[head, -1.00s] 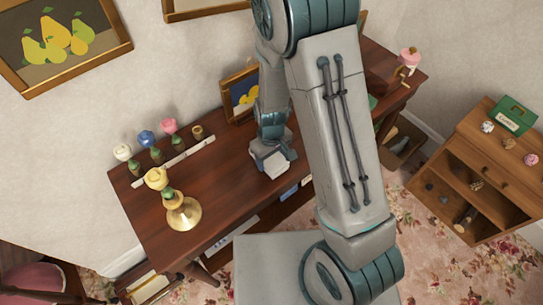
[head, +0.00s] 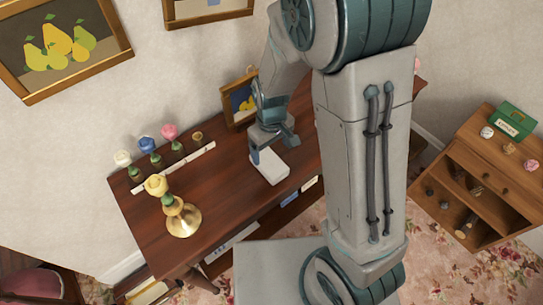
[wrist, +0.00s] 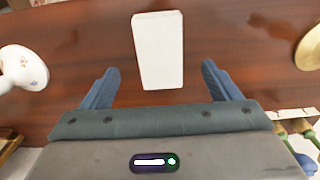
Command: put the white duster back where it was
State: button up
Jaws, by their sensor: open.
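A plain white block (head: 272,168), which seems to be the white duster, lies flat on the dark wooden table (head: 150,225). In the wrist view the white block (wrist: 158,45) lies lengthwise ahead of my gripper, its near end between the fingertips in the picture. My gripper (head: 272,148) is open and empty, just behind and above the block in the head view. In the wrist view both blue fingers of my gripper (wrist: 160,72) are spread, with a clear gap on each side of the block. How high the fingertips are above the table I cannot tell.
A white rack (head: 180,165) with flower-like coloured heads stands left of my gripper. A brass holder (head: 183,220) with a yellow head stands in front of it. A framed picture (head: 240,103) stands close behind my gripper. A white flowered object (wrist: 22,68) is at the wrist view's left.

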jog(key=s+d+r+m+t, duration=0.1)
jog(key=s+d+r+m, duration=0.1)
jog(key=r, duration=0.4)
jog(key=s+d+r+m+t, duration=0.1)
jog(key=s+d+r+m, duration=0.1)
jog(key=s+d+r, duration=0.3)
jog(key=s+d+r+m+t, duration=0.1)
jog(key=s+d+r, duration=0.3)
jog(key=r, duration=0.4)
jog(key=shift+s+d+m, duration=0.25)
jog(key=shift+s+m, duration=0.2)
jog(key=shift+m, duration=0.45)
